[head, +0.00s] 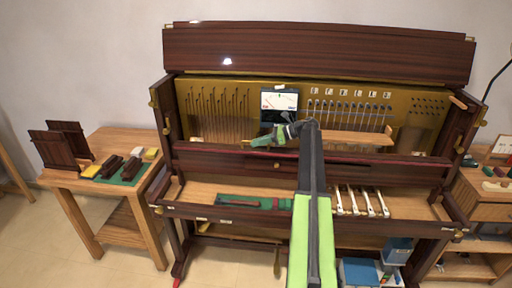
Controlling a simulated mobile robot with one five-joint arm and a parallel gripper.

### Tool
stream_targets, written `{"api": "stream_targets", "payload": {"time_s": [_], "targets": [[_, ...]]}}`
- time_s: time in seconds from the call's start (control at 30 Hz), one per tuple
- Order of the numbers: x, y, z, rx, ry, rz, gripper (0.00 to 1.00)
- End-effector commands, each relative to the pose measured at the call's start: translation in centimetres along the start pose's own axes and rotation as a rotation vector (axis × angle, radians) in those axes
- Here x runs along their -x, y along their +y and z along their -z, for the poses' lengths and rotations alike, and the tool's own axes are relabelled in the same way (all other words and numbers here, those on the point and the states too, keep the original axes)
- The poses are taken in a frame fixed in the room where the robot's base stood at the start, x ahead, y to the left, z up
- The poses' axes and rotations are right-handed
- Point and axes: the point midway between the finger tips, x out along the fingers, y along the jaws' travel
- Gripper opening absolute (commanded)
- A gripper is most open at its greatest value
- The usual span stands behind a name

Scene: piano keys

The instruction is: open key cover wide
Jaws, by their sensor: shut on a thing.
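The key cover (225,162) is a long dark reddish-brown board across the front of the piano, raised, with a thin red strip showing along its edge. Below it are the key bed with several white keys (360,201) at the right and a green strip at the left. My gripper (262,139) is at the upper edge of the cover, left of the middle, and looks shut there. The fingertips are small and the exact contact is hard to see. My arm hides part of the cover and key bed.
The piano's top lid (318,52) stands raised, showing brass-coloured works and a gauge (279,103). A wooden side table (105,190) with tools stands at left, and another cabinet (488,195) at right. Blue boxes (360,271) lie below. The left floor is clear.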

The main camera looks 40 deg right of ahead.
Motion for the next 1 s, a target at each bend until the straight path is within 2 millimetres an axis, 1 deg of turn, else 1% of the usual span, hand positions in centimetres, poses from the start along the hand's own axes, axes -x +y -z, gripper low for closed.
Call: {"api": "stream_targets", "payload": {"time_s": [0.03,0.2,0.77,0.8,0.83,1.0], "targets": [[0.20,-0.53,0.26,-0.002,0.010,0.005,0.00],[0.17,-0.95,0.17,-0.001,0.012,0.000,0.00],[-0.01,-1.03,0.04,0.001,0.011,-0.006,0.00],[-0.01,-1.03,0.03,0.001,0.011,-0.006,0.15],[0.01,-1.03,0.03,0.002,0.011,-0.006,0.19],[0.13,-1.02,0.02,0.002,0.009,-0.006,0.20]]}}
